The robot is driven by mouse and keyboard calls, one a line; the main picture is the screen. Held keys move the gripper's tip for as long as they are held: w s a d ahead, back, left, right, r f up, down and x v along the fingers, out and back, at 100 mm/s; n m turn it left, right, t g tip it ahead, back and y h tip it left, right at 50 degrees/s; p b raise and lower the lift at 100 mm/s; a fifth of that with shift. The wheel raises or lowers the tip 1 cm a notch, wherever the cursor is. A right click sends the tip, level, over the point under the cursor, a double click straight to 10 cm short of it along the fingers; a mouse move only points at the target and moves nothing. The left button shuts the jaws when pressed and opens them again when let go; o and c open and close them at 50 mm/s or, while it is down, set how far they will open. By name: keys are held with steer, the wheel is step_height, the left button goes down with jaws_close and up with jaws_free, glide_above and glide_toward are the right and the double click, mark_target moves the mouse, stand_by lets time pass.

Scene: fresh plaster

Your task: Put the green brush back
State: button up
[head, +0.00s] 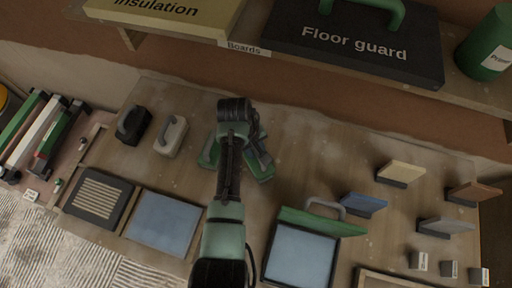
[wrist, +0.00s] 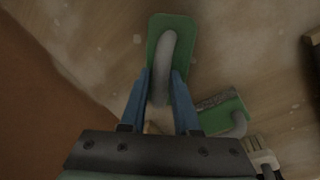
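Two green-backed tools with grey handles lie on the bench beyond my arm. One green tool (wrist: 180,31), a flat block with a curved grey handle, is straight ahead of my gripper (wrist: 160,73). Its handle runs between the two blue fingers, with a thin gap seeming to show on each side. The other green tool (wrist: 220,118) lies to the right in the wrist view. In the head view the green tools (head: 263,169) are partly hidden by my gripper (head: 238,112), whose fingers are hidden there.
A black-handled block (head: 133,126) and a pale one (head: 171,137) stand left of my arm. A shelf with a floor guard box (head: 355,45) overhangs the back. Bare bench shows right of the green tools.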

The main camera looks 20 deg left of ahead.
mark_target(249, 160)
steer(key=shift+o, duration=1.3)
step_height(249, 160, up, 12)
steer(key=s+a, duration=0.1)
steer(key=shift+s+a, duration=0.35)
